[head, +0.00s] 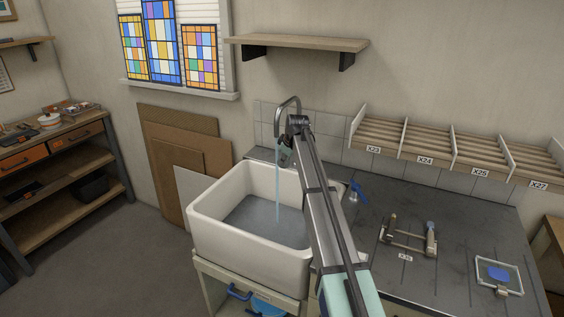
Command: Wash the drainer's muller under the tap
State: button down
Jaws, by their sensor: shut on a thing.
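The white sink (213,222) stands left of the worktop, with grey water or a grey floor inside. The curved metal tap (289,101) is running, and a pale blue stream (278,185) falls into the sink. My gripper (285,157) is small and dark, below the spout and close beside the stream. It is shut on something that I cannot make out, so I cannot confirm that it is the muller. I cannot tell whether the water touches it. A wooden rack (389,239), perhaps the drainer, stands on the worktop with a grey-blue-topped piece (431,228) at its right.
The dark worktop (345,237) also holds a blue-topped item (358,190) and a glass plate with blue paint (499,274). Labelled wooden racks (427,142) line the wall behind. A shelf (300,42) hangs above the tap. My arm crosses the sink's right side.

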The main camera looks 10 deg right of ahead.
jog(key=shift+a, duration=0.25)
jog(key=shift+s+a, duration=0.15)
jog(key=shift+a, duration=0.15)
jog(key=shift+d, duration=0.1)
jog(key=shift+d, duration=0.45)
dwell(0.4)
jog(key=s+d, duration=0.1)
jog(key=s, duration=0.6)
jog(key=shift+s+d, duration=0.3)
dwell(0.3)
dwell(0.5)
jog(key=shift+r, duration=0.1)
dwell(0.6)
